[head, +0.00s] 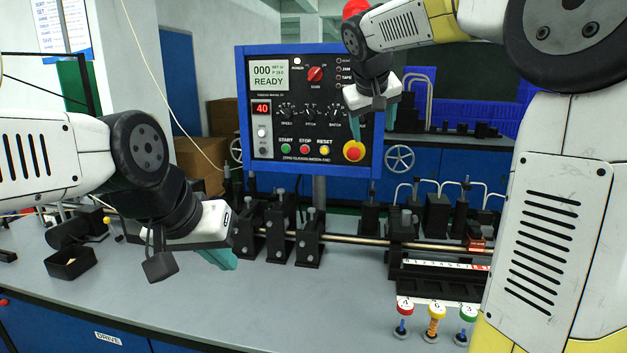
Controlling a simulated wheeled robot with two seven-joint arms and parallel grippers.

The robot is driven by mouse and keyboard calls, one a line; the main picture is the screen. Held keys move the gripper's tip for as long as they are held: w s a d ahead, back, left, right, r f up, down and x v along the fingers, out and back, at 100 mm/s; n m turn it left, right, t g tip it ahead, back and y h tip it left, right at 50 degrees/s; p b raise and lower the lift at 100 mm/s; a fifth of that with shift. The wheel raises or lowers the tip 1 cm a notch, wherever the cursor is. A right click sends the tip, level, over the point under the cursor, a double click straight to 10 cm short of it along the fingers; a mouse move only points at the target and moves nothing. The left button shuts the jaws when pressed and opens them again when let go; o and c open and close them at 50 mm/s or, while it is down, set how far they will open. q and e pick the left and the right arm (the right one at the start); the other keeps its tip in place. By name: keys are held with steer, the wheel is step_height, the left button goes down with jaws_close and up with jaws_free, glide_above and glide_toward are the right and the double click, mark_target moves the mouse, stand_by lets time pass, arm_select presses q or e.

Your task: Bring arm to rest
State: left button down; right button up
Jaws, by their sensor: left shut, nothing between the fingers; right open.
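My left gripper (219,260) hangs over the grey bench on the left, its teal fingers shut and pointing down to the right. Nothing shows between them. My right gripper (378,128) is raised in front of the right edge of the control panel (263,183). Its teal fingers point down, just above and right of the red emergency button (353,151) in this view; I cannot tell whether they touch it. The panel has a blue frame, and its screen reads "000 READY".
Black bearing blocks (308,247) carry a steel rod (350,240) across the bench. A small black open box (70,262) sits at left. Numbered coloured knobs (436,313) stand at front right, near a ruler strip (440,264). The bench's front middle (290,310) is clear.

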steer(key=s+f+y, duration=0.1)
steer(key=s+f, duration=0.4)
steer(key=s, duration=0.4)
steer(key=s+f+m+g+y, duration=0.1)
steer(key=s+f, duration=0.4)
steer(key=s, duration=0.5)
steer(key=s+f+y, duration=0.2)
steer(key=s+f, duration=0.3)
steer(key=s, duration=0.5)
steer(key=shift+s+d+f+m+g+y, duration=0.2)
steer(key=shift+f+m+g+y, duration=0.1)
steer(key=shift+m, duration=0.1)
